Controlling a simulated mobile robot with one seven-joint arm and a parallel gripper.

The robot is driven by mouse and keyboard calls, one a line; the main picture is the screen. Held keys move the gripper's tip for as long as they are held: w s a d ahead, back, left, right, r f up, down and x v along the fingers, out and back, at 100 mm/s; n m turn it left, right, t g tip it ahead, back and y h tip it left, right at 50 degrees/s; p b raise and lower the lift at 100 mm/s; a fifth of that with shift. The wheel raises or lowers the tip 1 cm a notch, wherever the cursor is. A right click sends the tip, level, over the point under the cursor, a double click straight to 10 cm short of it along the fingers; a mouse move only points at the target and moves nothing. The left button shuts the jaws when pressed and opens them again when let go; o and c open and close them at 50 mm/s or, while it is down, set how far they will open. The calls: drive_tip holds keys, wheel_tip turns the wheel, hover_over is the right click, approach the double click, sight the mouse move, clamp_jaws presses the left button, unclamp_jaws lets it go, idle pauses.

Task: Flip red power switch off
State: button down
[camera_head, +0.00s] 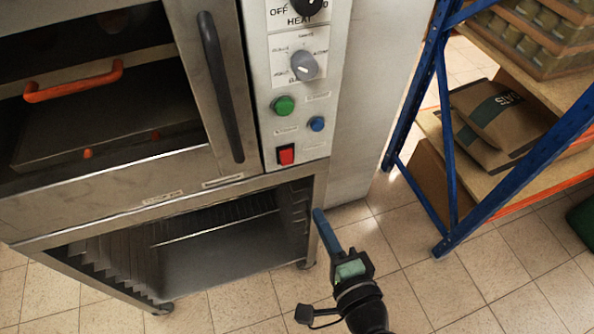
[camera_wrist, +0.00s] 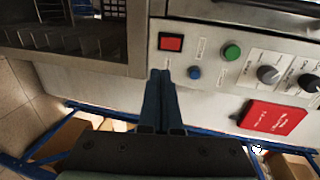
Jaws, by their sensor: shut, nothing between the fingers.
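The red power switch (camera_head: 286,154) sits low on the oven's control panel (camera_head: 318,98), below a green button (camera_head: 284,105). In the wrist view the red switch (camera_wrist: 170,42) lies just beyond my fingertips, slightly to the right. My gripper (camera_head: 319,213) is shut and empty, its blue fingers together, below and to the right of the switch in the head view. In the wrist view my gripper (camera_wrist: 160,74) points at the panel edge beneath the switch. I see no contact with the switch. Its rocker position is too small to tell.
A blue button (camera_head: 317,124) and a grey knob (camera_head: 304,66) are near the switch. The oven door handle (camera_head: 220,85) stands out to the left. A blue-framed shelf (camera_head: 421,90) with sacks (camera_head: 493,118) is at right. Tiled floor between is clear.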

sight(287, 156)
drive_tip(key=x, duration=1.3)
drive_tip(key=shift+w+a+p, duration=0.15)
drive_tip(key=shift+w+p, duration=0.05)
drive_tip(key=shift+p, duration=0.25)
drive_tip(key=b, duration=0.2)
drive_tip(key=shift+w+f+t+b, duration=0.1)
drive_tip(key=shift+w+t+b, duration=0.2)
drive_tip(key=shift+b, duration=0.1)
drive_tip(key=shift+s, duration=0.1)
